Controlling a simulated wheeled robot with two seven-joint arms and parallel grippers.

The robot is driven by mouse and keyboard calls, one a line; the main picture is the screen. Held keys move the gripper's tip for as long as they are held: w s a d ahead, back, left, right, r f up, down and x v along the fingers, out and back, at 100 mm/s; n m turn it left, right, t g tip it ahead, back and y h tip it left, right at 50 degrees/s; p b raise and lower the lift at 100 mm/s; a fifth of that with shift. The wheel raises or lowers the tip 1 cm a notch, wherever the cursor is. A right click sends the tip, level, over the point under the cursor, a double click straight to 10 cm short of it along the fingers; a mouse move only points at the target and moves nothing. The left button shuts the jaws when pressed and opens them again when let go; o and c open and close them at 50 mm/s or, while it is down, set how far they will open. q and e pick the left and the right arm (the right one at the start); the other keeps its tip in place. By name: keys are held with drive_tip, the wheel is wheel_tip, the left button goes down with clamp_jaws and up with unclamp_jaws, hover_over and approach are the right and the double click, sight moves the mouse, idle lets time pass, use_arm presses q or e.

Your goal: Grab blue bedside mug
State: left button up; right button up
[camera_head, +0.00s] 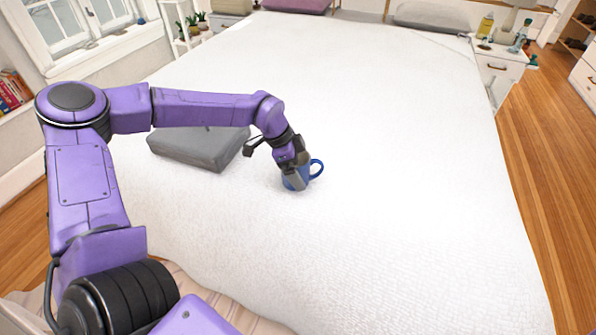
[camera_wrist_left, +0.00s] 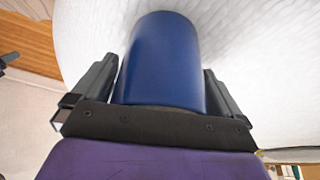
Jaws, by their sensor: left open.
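The blue mug (camera_head: 301,180) stands on the white bed (camera_head: 385,130), with its handle toward the right in the head view. My left gripper (camera_head: 293,172) reaches down to the mug from the upper left and covers part of its body. In the left wrist view the mug (camera_wrist_left: 160,60) fills the space between the two open fingers of my left gripper (camera_wrist_left: 162,85). One finger is on each side of the mug, and narrow gaps seem to show beside it. My right gripper is not in view.
A grey cushion (camera_head: 198,147) lies on the bed to the left of the mug, below my left forearm. A white nightstand (camera_head: 497,68) with bottles stands at the far right. The bed to the right of the mug is clear.

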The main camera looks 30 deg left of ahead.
use_arm(q)
drive_tip(key=c, duration=1)
drive_tip(key=shift+c, duration=0.2)
drive_tip(key=shift+r, duration=0.15)
